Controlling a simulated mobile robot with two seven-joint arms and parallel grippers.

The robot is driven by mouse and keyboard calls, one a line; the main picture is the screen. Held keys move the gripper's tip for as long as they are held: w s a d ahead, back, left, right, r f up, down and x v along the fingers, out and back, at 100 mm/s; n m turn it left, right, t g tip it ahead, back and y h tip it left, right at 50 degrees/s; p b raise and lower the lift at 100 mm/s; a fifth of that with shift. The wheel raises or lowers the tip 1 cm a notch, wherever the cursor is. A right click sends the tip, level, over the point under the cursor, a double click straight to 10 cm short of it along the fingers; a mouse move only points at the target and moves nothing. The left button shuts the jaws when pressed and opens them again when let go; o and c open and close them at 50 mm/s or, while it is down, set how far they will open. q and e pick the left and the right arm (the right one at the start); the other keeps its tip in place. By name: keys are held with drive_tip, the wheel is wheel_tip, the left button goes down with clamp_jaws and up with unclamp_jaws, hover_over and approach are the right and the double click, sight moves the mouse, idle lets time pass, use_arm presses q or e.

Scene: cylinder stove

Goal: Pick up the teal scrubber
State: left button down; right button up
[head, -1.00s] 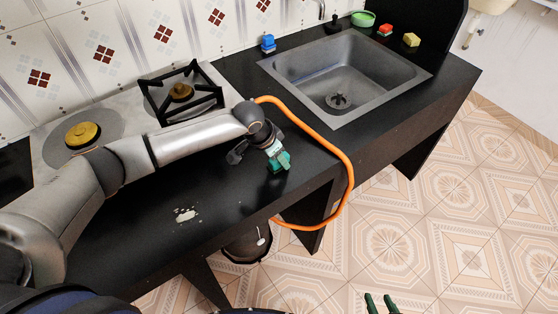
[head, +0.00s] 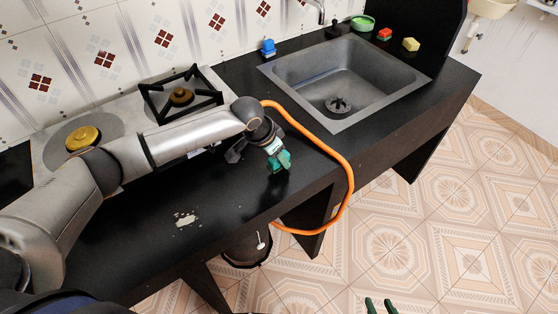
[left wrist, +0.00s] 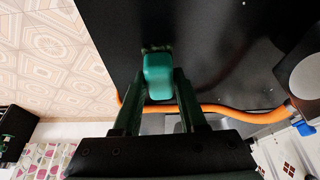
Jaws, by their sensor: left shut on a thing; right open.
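The teal scrubber (left wrist: 158,76) is between the two fingers of my left gripper (left wrist: 160,88) in the left wrist view. In the head view the left gripper (head: 277,158) is over the black counter, left of the sink, and the scrubber is hard to tell apart from the green fingers there. The left gripper is shut on the scrubber. Whether the scrubber still touches the counter cannot be told. The green fingertips of my right gripper (head: 381,305) show at the bottom edge of the head view, spread apart and empty over the floor.
An orange hose (head: 347,165) curves over the counter's front edge beside the left gripper. The sink (head: 290,80) is to the right. The stove (head: 120,125) is left.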

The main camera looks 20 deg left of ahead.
use_arm(q)
drive_tip(key=s+d+r, duration=0.1)
drive_tip(key=s+r, duration=0.9)
drive_tip(key=s, duration=0.4)
drive_tip(key=shift+d+r+p, duration=0.35)
drive_tip(key=shift+r, duration=0.05)
drive_tip(key=c, duration=1)
unclamp_jaws()
drive_tip(key=c, duration=0.6)
drive_tip(key=shift+w, duration=0.1)
